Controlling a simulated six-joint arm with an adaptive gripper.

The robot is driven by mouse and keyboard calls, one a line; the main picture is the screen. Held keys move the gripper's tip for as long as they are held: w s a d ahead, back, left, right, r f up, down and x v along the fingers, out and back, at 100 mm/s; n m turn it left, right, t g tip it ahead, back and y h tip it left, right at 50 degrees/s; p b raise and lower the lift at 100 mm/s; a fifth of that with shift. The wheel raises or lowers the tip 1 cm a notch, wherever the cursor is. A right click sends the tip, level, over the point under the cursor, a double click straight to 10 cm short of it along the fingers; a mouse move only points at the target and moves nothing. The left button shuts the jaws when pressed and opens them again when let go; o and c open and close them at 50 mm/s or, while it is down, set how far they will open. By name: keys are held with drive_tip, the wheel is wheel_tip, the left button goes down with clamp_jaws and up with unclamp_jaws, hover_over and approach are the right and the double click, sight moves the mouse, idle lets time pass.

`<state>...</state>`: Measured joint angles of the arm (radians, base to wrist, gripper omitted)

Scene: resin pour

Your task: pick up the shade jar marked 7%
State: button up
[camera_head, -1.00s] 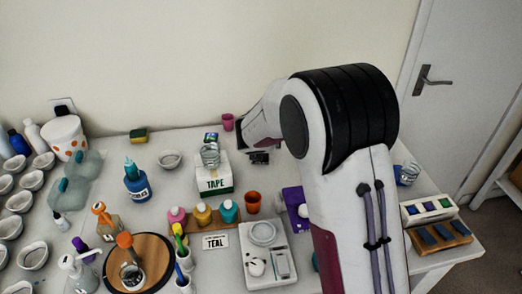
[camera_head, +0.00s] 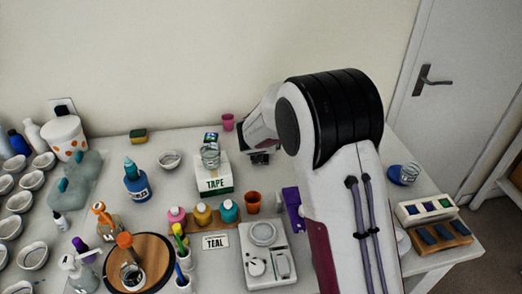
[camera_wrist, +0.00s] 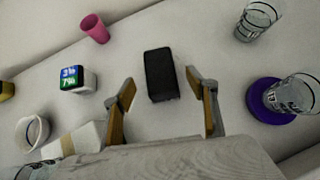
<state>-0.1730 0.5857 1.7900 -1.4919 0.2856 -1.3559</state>
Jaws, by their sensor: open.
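I cannot make out a 7% marking on any jar. In the wrist view, one clear jar (camera_wrist: 298,92) with unreadable dark print stands on a blue-purple disc (camera_wrist: 262,100) at the right. Another clear jar (camera_wrist: 257,20) is at the top right, its print also unreadable. A third clear jar (camera_head: 210,155) sits on the TAPE box (camera_head: 213,178) in the head view. A small white cube (camera_wrist: 77,80) shows "7%" in green on its display. My gripper (camera_wrist: 160,92) is open, its fingers either side of a black block (camera_wrist: 160,75), not visibly touching it.
A pink cup (camera_wrist: 95,28) stands at the upper left of the wrist view, and a white bowl (camera_wrist: 32,132) at the left. In the head view, an orange cup (camera_head: 253,203), a scale (camera_head: 265,265) and several bottles crowd the front. Bare table lies around the block.

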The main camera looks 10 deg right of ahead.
drive_tip(key=shift+x, duration=2.5)
drive_tip(key=c, duration=1.2)
